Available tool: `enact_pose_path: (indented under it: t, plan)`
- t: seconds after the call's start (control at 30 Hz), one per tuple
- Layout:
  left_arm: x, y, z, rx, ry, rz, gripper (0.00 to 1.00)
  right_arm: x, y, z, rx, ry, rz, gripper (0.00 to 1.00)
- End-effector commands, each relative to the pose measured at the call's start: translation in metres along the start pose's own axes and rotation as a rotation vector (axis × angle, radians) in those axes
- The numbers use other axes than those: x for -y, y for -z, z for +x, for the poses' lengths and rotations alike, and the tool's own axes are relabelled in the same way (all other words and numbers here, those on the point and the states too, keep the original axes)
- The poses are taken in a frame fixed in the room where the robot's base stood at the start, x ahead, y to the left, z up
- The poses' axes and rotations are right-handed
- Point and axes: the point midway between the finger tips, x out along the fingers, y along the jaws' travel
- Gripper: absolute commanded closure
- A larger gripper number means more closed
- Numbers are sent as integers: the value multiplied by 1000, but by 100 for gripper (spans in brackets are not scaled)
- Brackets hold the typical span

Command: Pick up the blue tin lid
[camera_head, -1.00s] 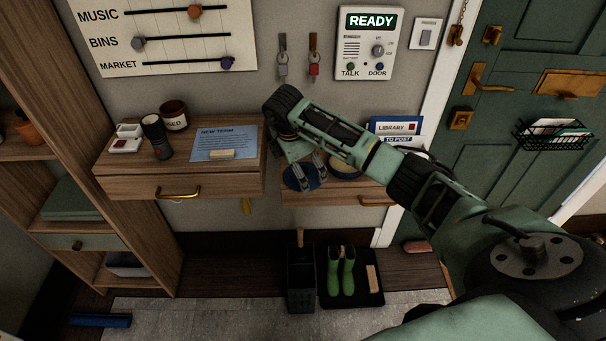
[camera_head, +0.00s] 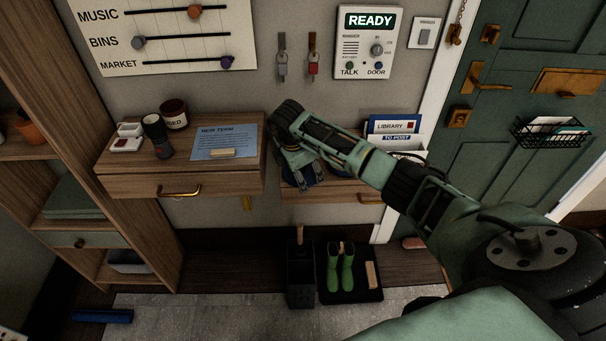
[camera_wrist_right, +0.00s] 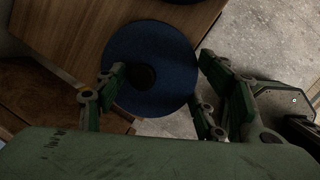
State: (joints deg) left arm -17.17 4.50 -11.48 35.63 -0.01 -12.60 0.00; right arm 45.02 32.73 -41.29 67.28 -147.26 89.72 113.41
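The blue tin lid (camera_wrist_right: 150,50) is a round, dark blue disc with a dark centre in the right wrist view. In the head view the lid (camera_head: 317,172) is at the front left of the right-hand wall shelf, partly hidden by my right gripper. My right gripper (camera_head: 315,180) is over the lid, pointing down. In the wrist view its fingers (camera_wrist_right: 162,80) are spread apart, one overlapping the lid's left edge and one near its right edge. I cannot tell whether they touch it. My left gripper is not in view.
The right-hand shelf (camera_head: 345,188) also bears a letter rack (camera_head: 398,138). A blue piece shows behind my arm. The left shelf (camera_head: 115,172) holds a torch (camera_head: 157,136), a jar (camera_head: 174,114) and a note (camera_head: 222,142). Green boots (camera_head: 340,266) stand on a tray below.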

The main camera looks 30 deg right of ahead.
Motion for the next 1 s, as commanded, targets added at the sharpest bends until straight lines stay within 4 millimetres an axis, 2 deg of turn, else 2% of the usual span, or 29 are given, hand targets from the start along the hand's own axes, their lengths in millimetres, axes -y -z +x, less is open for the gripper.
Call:
enact_pose_path:
  t: [0.03,0.2,0.63,0.77,0.93,1.0]
  plan:
    - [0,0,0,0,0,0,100,0,0,0,0,0,0,46]
    - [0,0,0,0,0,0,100,1,0,0,0,2,0,61]
    - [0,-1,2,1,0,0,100,0,0,-2,0,2,-1,61]
    - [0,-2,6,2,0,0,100,-2,-3,-12,0,-1,0,61]
    - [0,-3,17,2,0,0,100,-7,-10,-39,0,-4,0,61]
    - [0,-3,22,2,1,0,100,-6,-32,-41,4,-1,5,61]
